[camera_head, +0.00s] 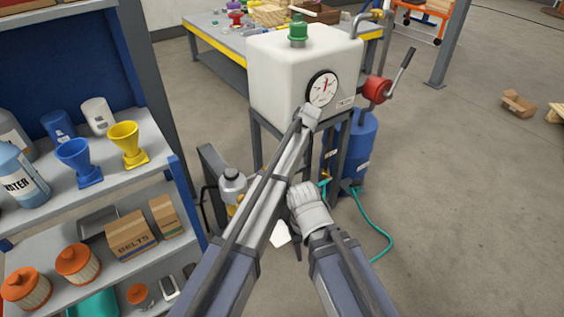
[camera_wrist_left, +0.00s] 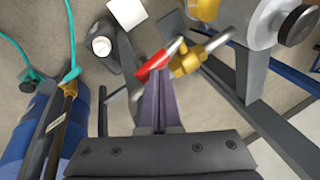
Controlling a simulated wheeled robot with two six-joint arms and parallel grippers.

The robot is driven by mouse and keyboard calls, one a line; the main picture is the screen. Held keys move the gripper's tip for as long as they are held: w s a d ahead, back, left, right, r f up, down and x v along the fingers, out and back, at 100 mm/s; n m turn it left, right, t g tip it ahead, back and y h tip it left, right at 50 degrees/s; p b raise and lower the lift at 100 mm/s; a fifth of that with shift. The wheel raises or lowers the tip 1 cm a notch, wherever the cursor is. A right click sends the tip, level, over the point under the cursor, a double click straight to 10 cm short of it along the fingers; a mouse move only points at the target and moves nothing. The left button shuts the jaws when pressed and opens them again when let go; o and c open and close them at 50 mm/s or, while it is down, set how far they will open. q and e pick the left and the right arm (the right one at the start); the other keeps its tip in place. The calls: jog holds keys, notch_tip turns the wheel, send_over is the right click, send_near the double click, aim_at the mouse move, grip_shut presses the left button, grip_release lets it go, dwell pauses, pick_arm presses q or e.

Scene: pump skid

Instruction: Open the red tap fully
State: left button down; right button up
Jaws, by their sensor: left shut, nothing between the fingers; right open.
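The red tap handle (camera_wrist_left: 158,62), a red sleeve with grey ends, shows in the left wrist view beside a brass valve body (camera_wrist_left: 188,60) on a grey pipe. It lies slantwise across the picture. My left gripper (camera_wrist_left: 160,82) is shut and empty, its fingertips right at the red handle. I cannot tell whether they touch it. In the head view the tap and my left fingertips are hidden behind my arms. My right gripper (camera_head: 298,252) is open, low in front of the skid and mostly covered by its own arm.
A white tank (camera_head: 280,75) with a gauge (camera_head: 322,88) and a red hub with a lever (camera_head: 377,89) stands ahead. A blue cylinder (camera_head: 362,150) and a teal hose (camera_head: 385,235) are right of the arms. A loaded shelf (camera_head: 160,165) stands close at left.

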pick_arm(q)
jog(key=shift+w+d+f, duration=0.1)
jog(key=shift+f, duration=0.1)
jog(key=shift+s+a+f, duration=0.25)
jog(key=shift+s+a, duration=0.2)
jog(key=shift+a, duration=0.2)
jog(key=shift+r, duration=0.15)
